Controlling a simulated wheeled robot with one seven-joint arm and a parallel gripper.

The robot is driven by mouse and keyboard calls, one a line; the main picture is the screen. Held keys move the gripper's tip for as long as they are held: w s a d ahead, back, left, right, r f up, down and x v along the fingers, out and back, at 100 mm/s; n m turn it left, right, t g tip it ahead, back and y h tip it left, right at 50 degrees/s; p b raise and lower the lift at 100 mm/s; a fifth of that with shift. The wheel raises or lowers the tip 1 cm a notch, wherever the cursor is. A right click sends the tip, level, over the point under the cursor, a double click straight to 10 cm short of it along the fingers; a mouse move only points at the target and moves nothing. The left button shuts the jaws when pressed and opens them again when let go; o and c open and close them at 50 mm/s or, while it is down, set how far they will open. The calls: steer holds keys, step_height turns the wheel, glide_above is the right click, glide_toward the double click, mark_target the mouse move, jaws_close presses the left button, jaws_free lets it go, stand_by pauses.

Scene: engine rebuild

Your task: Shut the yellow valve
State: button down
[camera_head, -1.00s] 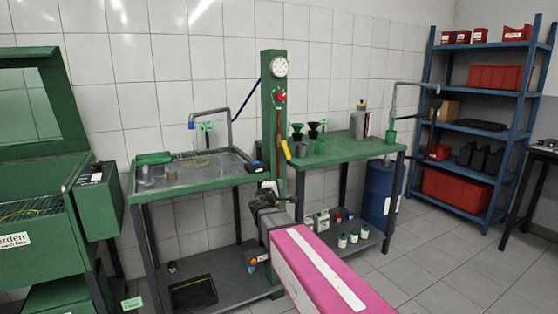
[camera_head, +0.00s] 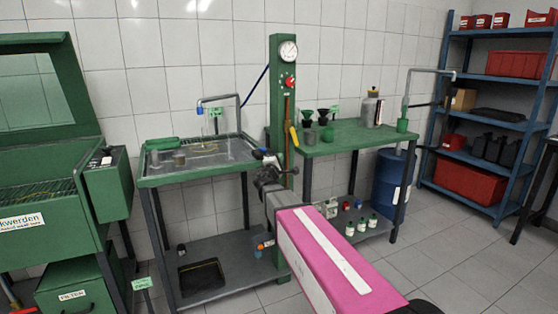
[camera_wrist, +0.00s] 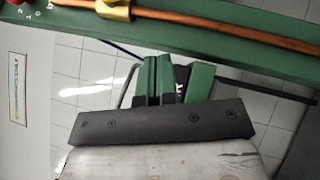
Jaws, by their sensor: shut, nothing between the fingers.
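The yellow valve lever (camera_head: 294,136) sits on a copper pipe that runs down the front of the green column. The lever points down, slightly tilted from the pipe. In the wrist view the yellow valve body (camera_wrist: 114,9) shows at the top edge, around the copper pipe and cut off by the frame. My gripper (camera_head: 260,154) is shut and empty, in front of the column, lower and left of the lever. In the wrist view my gripper (camera_wrist: 172,75) points towards the column, with the valve apart from its fingers.
The green column (camera_head: 276,88) carries a gauge (camera_head: 288,50) and a red knob (camera_head: 290,83) above the valve. A sink table (camera_head: 200,175) stands left. A green bench (camera_head: 345,139) with funnels and cups stands right, close to the lever. A blue drum (camera_head: 391,180) stands below the bench.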

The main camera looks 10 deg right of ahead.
mark_target(293, 136)
steer(key=w+d+r, duration=0.1)
steer(key=w+d, duration=0.1)
steer(key=w+d+r, duration=0.1)
steer(key=w+d, duration=0.1)
steer(key=w+d+r, duration=0.1)
steer(key=w+d, duration=0.1)
steer(key=shift+w+d, duration=0.15)
steer(key=shift+w, duration=0.25)
steer(key=shift+f, duration=0.1)
